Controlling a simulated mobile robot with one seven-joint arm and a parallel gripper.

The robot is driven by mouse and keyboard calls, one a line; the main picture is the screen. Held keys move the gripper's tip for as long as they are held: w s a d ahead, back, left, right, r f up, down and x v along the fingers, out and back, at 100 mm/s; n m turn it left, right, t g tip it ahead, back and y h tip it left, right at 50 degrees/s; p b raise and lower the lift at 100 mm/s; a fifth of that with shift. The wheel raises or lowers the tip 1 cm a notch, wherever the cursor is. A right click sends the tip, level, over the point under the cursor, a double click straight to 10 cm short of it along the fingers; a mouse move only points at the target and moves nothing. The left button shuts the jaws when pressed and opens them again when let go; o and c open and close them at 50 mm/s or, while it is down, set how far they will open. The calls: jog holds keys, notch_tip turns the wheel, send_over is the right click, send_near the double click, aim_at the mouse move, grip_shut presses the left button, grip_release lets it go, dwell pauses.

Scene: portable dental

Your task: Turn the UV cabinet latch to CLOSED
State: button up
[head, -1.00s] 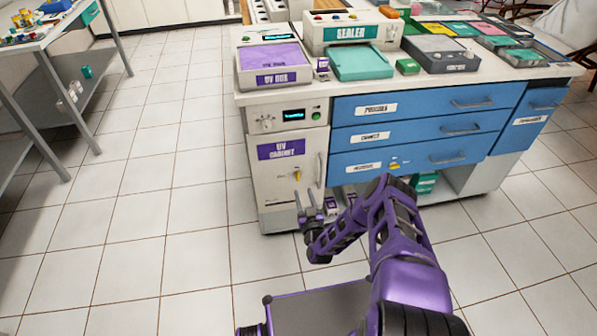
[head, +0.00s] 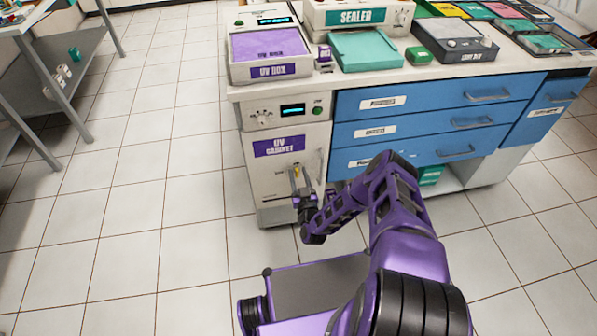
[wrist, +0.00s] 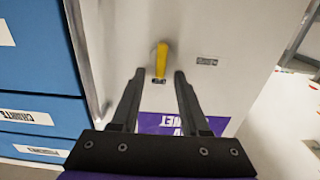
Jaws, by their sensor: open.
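The UV cabinet (head: 270,188) is a pale cabinet with a purple label, below the worktop. Its yellow latch (head: 297,171) is on the door, below the label and partly hidden by my gripper. In the wrist view the yellow latch (wrist: 162,58) stands lengthwise between and just beyond my fingertips, apart from both. My gripper (wrist: 160,73) is open and empty, facing the door; in the head view my gripper (head: 298,183) is close in front of the latch. A small plate (wrist: 207,61) is beside the latch, its text too small to read.
The cabinet's vertical door handle (head: 318,166) is right of the latch. Blue drawers (head: 420,135) stand to the right. The worktop holds the UV box (head: 270,50) and several trays. A metal table (head: 85,75) stands at the far left. The tiled floor between is clear.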

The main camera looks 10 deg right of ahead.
grip_shut()
dwell(0.3)
jog(key=shift+a+n, duration=0.1)
jog(key=shift+n, duration=0.3)
jog(key=n, duration=0.2)
jog(key=shift+a+n, duration=0.3)
jog(key=shift+n, duration=0.1)
jog(key=n, duration=0.5)
jog(key=shift+a+f, duration=0.25)
jog(key=shift+a, duration=0.1)
jog(key=shift+a+f+n, duration=0.1)
jog(key=shift+f+n, duration=0.1)
jog(key=shift+n, duration=1.35)
jog(key=shift+a+f+n, duration=0.1)
jog(key=shift+f+n, duration=0.1)
jog(key=shift+n, duration=1.4)
jog(key=shift+f+n, duration=0.2)
jog(key=shift+n, duration=1.35)
